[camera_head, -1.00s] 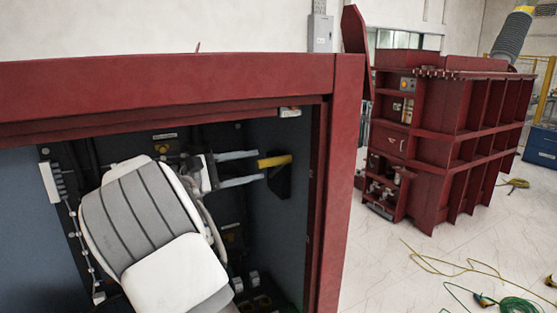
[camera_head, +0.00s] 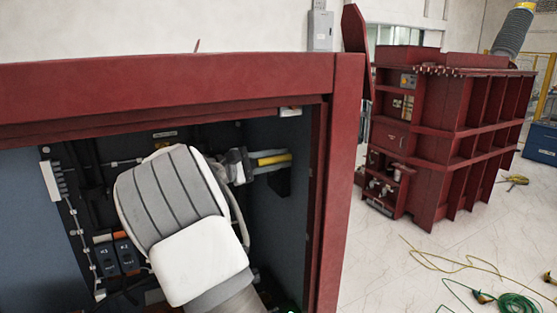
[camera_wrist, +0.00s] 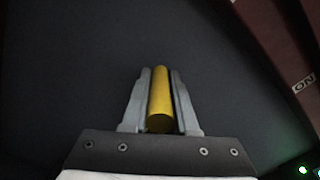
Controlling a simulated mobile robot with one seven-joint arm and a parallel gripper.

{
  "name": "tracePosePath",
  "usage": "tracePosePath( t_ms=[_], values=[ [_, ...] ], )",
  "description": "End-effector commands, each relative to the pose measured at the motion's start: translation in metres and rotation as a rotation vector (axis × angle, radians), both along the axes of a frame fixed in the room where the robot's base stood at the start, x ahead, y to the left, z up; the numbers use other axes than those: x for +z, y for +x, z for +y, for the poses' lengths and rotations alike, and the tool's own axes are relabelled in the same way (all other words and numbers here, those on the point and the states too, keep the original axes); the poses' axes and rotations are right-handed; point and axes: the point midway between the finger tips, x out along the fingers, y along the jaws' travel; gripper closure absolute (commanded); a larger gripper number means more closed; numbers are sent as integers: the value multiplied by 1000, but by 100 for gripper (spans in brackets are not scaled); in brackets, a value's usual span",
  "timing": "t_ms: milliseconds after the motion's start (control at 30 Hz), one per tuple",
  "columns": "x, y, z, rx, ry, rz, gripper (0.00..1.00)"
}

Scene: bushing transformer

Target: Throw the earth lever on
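The earth lever has a yellow handle (camera_head: 273,159) that sticks out near the right inner wall of the red-framed cabinet. In the wrist view the handle (camera_wrist: 160,98) runs lengthwise between the two grey fingers. My gripper (camera_wrist: 160,82) has one finger along each side of it and looks shut on it, with little or no gap. In the head view my gripper (camera_head: 258,165) reaches the handle from the left. The dark mount behind the handle is partly hidden by the fingers.
An "ON" label (camera_wrist: 304,83) sits on a red strip at the right of the wrist view. The red cabinet frame (camera_head: 338,180) borders the opening on the right. Another red unit stands outside on the pale floor.

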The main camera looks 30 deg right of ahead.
Motion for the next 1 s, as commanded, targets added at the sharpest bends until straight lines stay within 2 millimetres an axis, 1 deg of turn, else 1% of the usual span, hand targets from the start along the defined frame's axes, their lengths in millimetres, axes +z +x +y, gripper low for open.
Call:
tracePosePath(
  t_ms=[33,100,133,1000],
  values=[
    [0,0,0,0,0,0,85],
    [0,0,0,0,0,0,97],
    [0,0,0,0,0,0,100],
    [0,0,0,0,0,0,100]
  ],
)
